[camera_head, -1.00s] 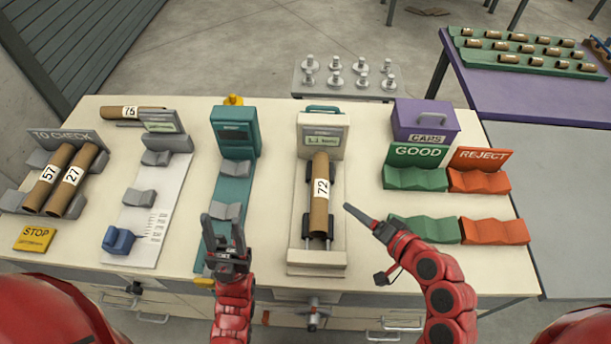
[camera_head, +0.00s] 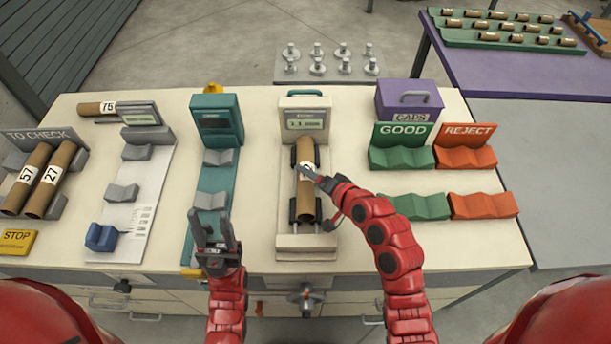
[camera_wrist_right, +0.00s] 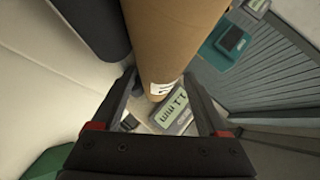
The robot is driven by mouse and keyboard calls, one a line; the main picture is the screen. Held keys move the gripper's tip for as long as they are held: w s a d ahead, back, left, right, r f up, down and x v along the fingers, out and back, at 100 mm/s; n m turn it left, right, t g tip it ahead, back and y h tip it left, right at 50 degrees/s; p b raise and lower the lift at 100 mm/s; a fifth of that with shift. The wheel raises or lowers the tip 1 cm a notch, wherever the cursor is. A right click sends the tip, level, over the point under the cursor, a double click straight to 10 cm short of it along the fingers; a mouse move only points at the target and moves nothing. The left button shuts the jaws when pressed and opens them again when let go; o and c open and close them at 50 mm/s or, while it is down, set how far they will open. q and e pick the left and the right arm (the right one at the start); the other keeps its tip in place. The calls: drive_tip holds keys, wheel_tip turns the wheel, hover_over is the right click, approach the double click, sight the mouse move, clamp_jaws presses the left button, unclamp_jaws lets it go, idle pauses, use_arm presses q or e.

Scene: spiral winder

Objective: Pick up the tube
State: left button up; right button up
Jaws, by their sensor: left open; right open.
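A brown cardboard tube (camera_head: 305,205) with a white number label lies on the roller gauge (camera_head: 306,246) in the middle of the bench, below a small display. My right gripper (camera_head: 310,174) is over the tube's middle and hides part of the label. In the right wrist view the tube (camera_wrist_right: 172,40) stands large ahead of the open fingers (camera_wrist_right: 172,108), running between or just beyond them; I cannot tell if they touch it. My left gripper (camera_head: 214,222) is open and empty, above the front of the teal gauge.
Tubes 57 (camera_head: 24,182) and 27 (camera_head: 48,182) lie in the TO CHECK rack at left. Tube 75 (camera_head: 97,108) lies behind. Green GOOD cradles (camera_head: 402,158) and orange REJECT cradles (camera_head: 466,158) stand at right, near the purple CAPS box (camera_head: 408,98).

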drive_tip(key=x, duration=0.2)
drive_tip(key=shift+w+a+f, duration=0.1)
drive_tip(key=shift+w+f, duration=0.1)
clamp_jaws()
drive_tip(key=shift+r, duration=0.1)
